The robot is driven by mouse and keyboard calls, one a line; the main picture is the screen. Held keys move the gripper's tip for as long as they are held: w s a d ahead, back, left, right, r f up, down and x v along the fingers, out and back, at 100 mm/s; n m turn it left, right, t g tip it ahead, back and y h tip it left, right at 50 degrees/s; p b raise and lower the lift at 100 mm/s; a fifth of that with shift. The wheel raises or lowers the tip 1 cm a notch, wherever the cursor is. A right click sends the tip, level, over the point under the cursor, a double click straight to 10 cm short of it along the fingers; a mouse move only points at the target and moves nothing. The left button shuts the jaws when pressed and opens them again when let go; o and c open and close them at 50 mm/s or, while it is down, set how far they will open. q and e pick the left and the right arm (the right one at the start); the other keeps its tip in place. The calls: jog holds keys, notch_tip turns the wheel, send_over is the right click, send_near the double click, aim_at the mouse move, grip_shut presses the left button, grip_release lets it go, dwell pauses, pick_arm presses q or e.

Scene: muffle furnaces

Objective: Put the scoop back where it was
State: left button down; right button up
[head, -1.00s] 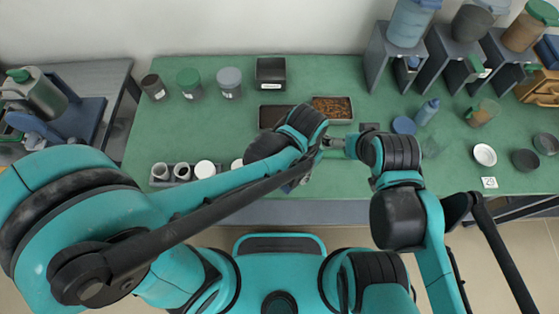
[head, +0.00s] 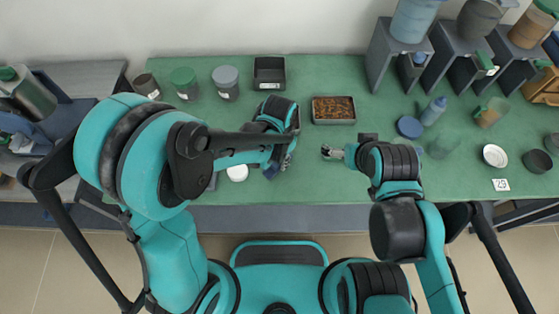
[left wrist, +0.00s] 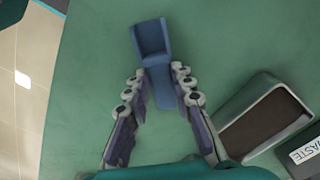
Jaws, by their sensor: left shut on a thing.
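The blue scoop (left wrist: 152,40) shows in the left wrist view, its square pan pointing away and its handle running back between my fingers. My left gripper (left wrist: 158,75) is shut on the scoop's handle, above the green tabletop. In the head view my left gripper (head: 277,168) is over the front middle of the table, and my arm hides most of the scoop. My right gripper (head: 331,152) is over the table to its right, with nothing visible in it; its finger opening is too small to judge.
A tray of brown granules (head: 333,119) lies behind the grippers. A dark shallow tray (left wrist: 223,133) and a box labelled WASTE (left wrist: 306,153) are beside my left gripper; the box (head: 269,70) stands at the back. Lidded jars (head: 226,85) stand back left. Blue bottle (head: 433,111) and dishes are right.

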pick_arm(q)
jog(key=shift+r, duration=0.1)
jog(key=c, duration=1.7)
grip_release()
jog(key=shift+f, duration=0.2)
jog(key=o, duration=0.4)
jog(key=shift+r, duration=0.15)
